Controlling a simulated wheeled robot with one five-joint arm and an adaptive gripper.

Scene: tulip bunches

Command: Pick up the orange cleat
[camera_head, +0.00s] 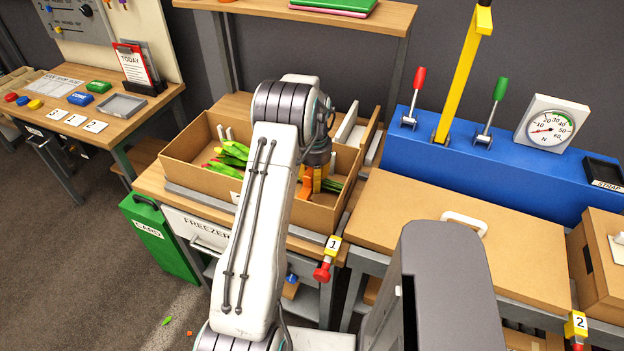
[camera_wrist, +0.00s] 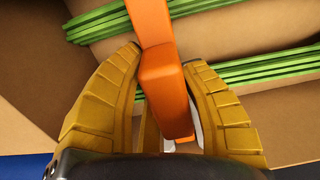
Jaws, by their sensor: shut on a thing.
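The orange cleat (camera_wrist: 162,75) stands between the two yellow fingers of my gripper (camera_wrist: 166,75) in the wrist view. The fingers are shut on it, one on each side. In the head view the orange cleat (camera_head: 306,186) shows beside my gripper (camera_head: 316,184), inside the right part of an open cardboard box (camera_head: 200,178). Green stems (camera_wrist: 255,70) lie behind and under the cleat in the wrist view. I cannot tell whether the cleat touches the box floor.
Tulips with green leaves (camera_head: 232,153) lie in the left part of the box. A red-handled clamp tagged 1 (camera_head: 326,262) is at the bench front.

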